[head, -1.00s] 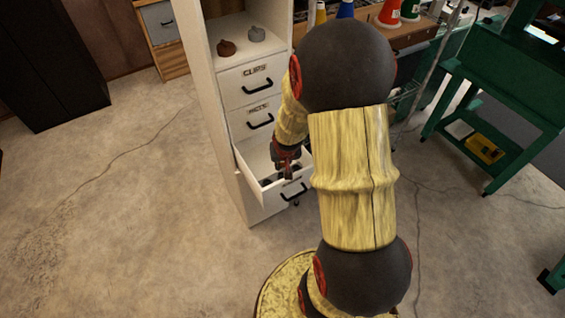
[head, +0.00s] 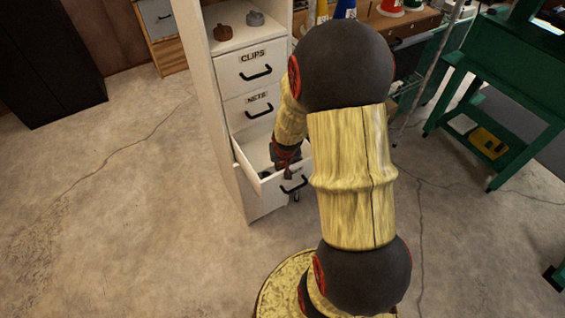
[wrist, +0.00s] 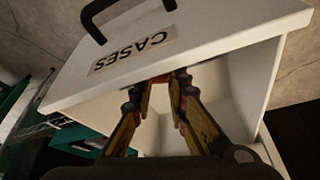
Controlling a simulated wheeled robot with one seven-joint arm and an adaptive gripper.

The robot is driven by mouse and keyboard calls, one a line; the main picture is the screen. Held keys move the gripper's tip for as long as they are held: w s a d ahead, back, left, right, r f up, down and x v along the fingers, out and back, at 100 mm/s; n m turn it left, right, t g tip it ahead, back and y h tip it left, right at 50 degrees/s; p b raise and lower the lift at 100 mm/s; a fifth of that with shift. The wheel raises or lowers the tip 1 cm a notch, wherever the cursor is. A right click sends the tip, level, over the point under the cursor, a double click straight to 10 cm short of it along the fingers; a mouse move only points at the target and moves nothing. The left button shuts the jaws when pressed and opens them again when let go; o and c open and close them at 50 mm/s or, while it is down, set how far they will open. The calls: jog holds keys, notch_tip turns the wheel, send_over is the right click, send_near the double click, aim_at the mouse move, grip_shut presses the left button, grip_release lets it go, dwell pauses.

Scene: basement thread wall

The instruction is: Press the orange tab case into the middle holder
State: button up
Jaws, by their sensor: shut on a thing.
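My gripper (head: 287,168) is low at the front of the open white drawer (head: 270,184).
The white cabinet (head: 211,100) has closed drawers above, one labelled CLIPS (head: 250,66). A green stand (head: 510,75) is at right, a black cabinet (head: 45,65) at left. The floor between is clear.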

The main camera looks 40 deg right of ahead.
jog(key=shift+f+b, duration=0.55)
dwell(0.4)
jog(key=o, duration=0.8)
jog(key=shift+o, duration=0.2)
jog(key=shift+r, duration=0.2)
jog(key=v, duration=1.1)
jog(key=shift+s+a+r, duration=0.2)
jog(key=shift+r, duration=0.1)
